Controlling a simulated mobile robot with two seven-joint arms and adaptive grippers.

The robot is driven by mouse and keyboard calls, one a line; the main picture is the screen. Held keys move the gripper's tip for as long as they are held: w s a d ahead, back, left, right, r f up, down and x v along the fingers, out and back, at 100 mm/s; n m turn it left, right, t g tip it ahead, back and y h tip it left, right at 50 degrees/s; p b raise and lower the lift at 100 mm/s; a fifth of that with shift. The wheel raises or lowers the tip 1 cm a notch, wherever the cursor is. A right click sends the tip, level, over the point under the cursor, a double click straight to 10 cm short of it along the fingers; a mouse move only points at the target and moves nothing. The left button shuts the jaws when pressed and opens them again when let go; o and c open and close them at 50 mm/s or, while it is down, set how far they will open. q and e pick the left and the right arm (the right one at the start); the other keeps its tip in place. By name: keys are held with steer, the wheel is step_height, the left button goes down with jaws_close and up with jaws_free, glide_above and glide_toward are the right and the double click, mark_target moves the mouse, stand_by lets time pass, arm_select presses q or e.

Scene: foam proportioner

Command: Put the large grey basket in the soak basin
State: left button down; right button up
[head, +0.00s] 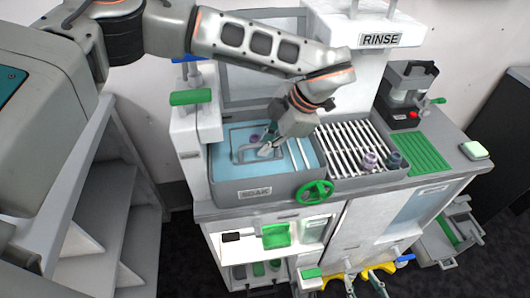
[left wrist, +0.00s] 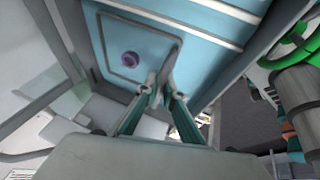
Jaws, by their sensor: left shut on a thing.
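The large grey basket (head: 240,157) shows as a thin grey rectangular frame inside the soak basin (head: 312,166), against the blue water. In the left wrist view its rim (left wrist: 104,48) also lies over the blue, with a small purple round thing (left wrist: 130,58) inside the outline. My left gripper (head: 267,149) reaches down into the basin from above and is shut on the basket's rim at its right side. Whether the basket touches the basin floor I cannot tell. My right gripper (head: 364,284) appears low at the bottom edge, open and empty.
A slatted rack (head: 350,150) with small purple and dark pieces adjoins the basin on the right. A green valve wheel (head: 316,191) sticks out at the basin's front. A green mat (head: 420,153) and a dark machine (head: 408,95) stand further right.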

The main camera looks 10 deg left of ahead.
arm_select(q)
step_height(320, 180, down, 3)
steer(key=shift+f, duration=0.15)
steer(key=c, duration=2.2)
jaws_free()
steer(key=shift+o, duration=0.2)
steer(key=v, duration=1.2)
steer(key=shift+b, duration=0.35)
steer(key=shift+s, duration=0.1)
